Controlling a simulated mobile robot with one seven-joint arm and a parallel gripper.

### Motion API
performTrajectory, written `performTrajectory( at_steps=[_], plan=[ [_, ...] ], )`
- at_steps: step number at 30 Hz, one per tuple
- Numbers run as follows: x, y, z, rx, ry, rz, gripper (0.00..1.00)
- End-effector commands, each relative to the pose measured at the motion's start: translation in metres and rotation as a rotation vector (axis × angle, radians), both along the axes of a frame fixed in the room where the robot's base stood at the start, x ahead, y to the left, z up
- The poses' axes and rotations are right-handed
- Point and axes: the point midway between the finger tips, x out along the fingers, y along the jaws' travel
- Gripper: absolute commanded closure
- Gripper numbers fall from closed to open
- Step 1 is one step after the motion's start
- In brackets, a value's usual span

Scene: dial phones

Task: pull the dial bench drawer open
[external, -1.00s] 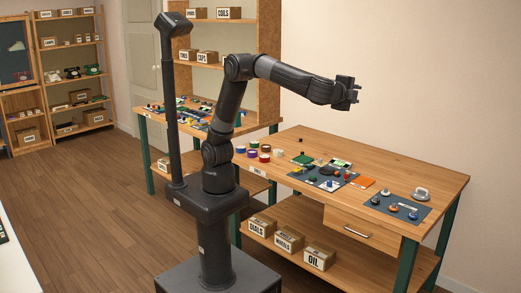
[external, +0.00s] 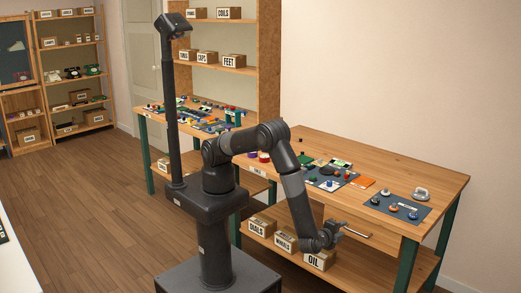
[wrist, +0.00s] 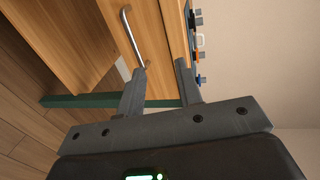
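The bench drawer (external: 383,238) is a wooden front under the right part of the bench top, and it looks closed, flush with the bench. Its metal bar handle (external: 357,231) also shows in the wrist view (wrist: 132,38), running up from near the left fingertip. My gripper (external: 338,228) is low in front of the drawer, at the handle's left end. In the wrist view my gripper (wrist: 161,70) has its two fingers well apart with nothing held between them. The handle's lower end is close to the left finger; I cannot tell whether they touch. My forearm hides part of the drawer's left side.
The bench top (external: 420,180) carries a dark mat (external: 383,207) with dials and a second mat with small parts. On the shelf below stand labelled boxes, the OIL box (external: 318,262) right behind my wrist. A green bench leg (external: 406,265) is right of the drawer.

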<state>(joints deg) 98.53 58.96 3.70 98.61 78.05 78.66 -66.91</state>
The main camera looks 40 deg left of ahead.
Motion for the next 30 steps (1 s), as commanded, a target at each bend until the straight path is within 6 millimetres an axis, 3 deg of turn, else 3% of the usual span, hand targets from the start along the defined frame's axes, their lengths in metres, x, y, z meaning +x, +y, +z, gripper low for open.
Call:
performTrajectory(
  at_steps=[3,7,13,24,30],
  plan=[
    [0.000,0.000,-0.034,0.002,-0.001,0.001,0.67],
    [0.000,0.000,-0.051,0.000,-0.001,0.001,0.67],
    [0.014,0.000,-0.058,-0.001,0.000,0.003,0.67],
    [0.080,0.000,-0.071,-0.001,0.001,0.003,0.67],
    [0.102,0.000,-0.076,-0.001,0.000,0.002,0.67]
  ],
)
